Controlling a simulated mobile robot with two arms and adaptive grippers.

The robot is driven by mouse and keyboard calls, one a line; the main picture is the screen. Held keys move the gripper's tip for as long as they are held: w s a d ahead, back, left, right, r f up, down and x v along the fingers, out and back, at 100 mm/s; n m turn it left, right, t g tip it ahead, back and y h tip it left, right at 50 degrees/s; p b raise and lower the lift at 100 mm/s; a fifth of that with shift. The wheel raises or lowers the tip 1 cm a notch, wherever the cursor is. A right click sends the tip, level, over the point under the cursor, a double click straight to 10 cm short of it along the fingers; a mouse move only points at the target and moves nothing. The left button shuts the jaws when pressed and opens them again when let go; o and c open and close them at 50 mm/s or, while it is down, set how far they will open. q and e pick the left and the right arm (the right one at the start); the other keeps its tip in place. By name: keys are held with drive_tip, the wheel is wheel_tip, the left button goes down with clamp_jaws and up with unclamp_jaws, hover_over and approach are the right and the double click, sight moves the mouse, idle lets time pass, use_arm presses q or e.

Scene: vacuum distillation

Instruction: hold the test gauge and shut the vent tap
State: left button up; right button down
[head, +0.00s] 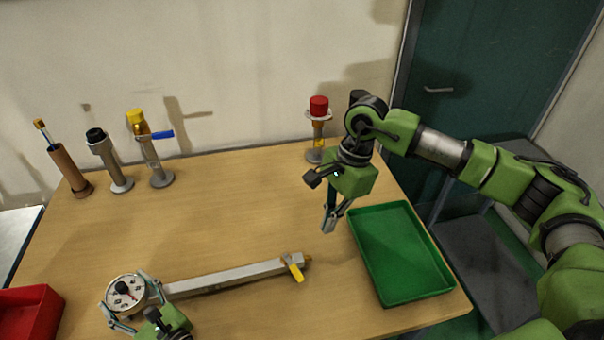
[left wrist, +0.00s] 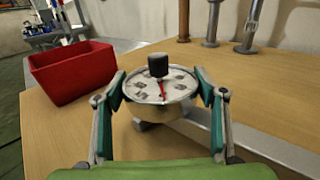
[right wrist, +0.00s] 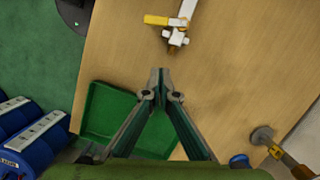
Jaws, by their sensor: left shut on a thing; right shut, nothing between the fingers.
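The test gauge (head: 127,292) is a round white dial with a black knob on top, at the front left of the table. My left gripper (head: 130,305) is shut on it, one finger on each side; the gauge (left wrist: 160,88) also fills the middle of the left wrist view. A grey bar (head: 225,277) runs right from the gauge along the table. The vent tap, with a yellow handle (head: 293,267), is at its right end; it also shows in the right wrist view (right wrist: 165,21). My right gripper (head: 330,224) is shut and empty above the table, behind and right of the tap, apart from it.
A green tray (head: 388,208) lies at the right of the table. A red-capped post (head: 318,130) stands at the back. A blue-handled valve post (head: 150,150), a black-capped post (head: 110,160) and a brown holder (head: 68,168) stand back left. A red bin (head: 28,312) is front left.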

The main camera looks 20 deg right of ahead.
drive_tip(key=g+y, duration=0.1)
drive_tip(key=y, duration=0.5)
approach(293, 267)
drive_tip(key=f, duration=0.2)
drive_tip(key=d+f, duration=0.1)
drive_tip(key=f, duration=0.1)
drive_tip(key=s+f, duration=0.1)
drive_tip(key=f, duration=0.1)
drive_tip(key=shift+s+d, duration=0.1)
drive_tip(key=shift+d, duration=0.05)
drive_tip(key=a, duration=0.2)
drive_tip(key=shift+s+a, duration=0.25)
drive_tip(key=shift+s, duration=0.05)
drive_tip(key=shift+s+a, duration=0.15)
drive_tip(key=shift+a, duration=0.6)
